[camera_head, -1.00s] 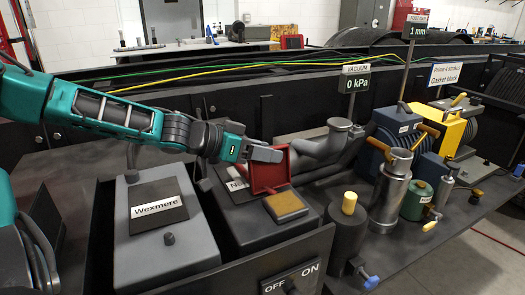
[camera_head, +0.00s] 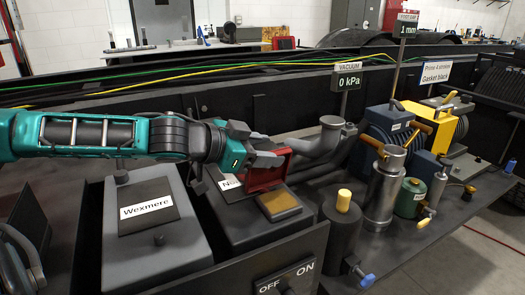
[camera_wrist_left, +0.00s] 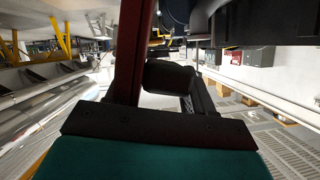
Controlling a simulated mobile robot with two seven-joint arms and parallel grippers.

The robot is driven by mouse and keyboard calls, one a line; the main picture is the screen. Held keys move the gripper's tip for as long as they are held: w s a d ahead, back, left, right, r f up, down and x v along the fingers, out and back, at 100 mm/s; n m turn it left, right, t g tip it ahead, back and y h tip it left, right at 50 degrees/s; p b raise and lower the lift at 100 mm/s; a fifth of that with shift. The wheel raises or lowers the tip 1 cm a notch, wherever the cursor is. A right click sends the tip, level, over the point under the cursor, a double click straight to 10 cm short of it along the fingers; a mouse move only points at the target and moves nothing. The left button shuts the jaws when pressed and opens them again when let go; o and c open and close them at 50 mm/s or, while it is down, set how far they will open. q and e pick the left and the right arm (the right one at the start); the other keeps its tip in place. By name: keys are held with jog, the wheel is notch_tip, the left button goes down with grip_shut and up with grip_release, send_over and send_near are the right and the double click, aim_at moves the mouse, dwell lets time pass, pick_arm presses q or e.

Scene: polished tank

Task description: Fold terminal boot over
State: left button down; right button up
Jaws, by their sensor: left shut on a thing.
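The red terminal boot (camera_head: 264,180) stands tilted, like an open cap, at the back of the yellow-brown terminal pad (camera_head: 279,206) on the dark battery on the right. The pad is uncovered. My left gripper (camera_head: 272,157) comes in from the left and is shut on the boot's upper edge. Its fingers hide part of the boot. In the left wrist view a red strip of the boot (camera_wrist_left: 133,50) runs up beside a dark finger. My right gripper is not in view.
A grey battery labelled Wexmere (camera_head: 147,225) stands to the left. A dark cylinder with a yellow top (camera_head: 341,225), a metal canister (camera_head: 385,195) and a grey pipe (camera_head: 325,150) stand to the right. An OFF/ON switch panel (camera_head: 285,275) is in front.

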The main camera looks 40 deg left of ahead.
pick_arm(q)
jog(key=shift+s+d+r+h, duration=0.1)
jog(key=shift+s+d+h, duration=0.1)
jog(key=shift+d+h, duration=0.15)
jog(key=c, duration=0.8)
grip_release()
jog(key=shift+o, duration=1)
jog(key=shift+d, duration=0.1)
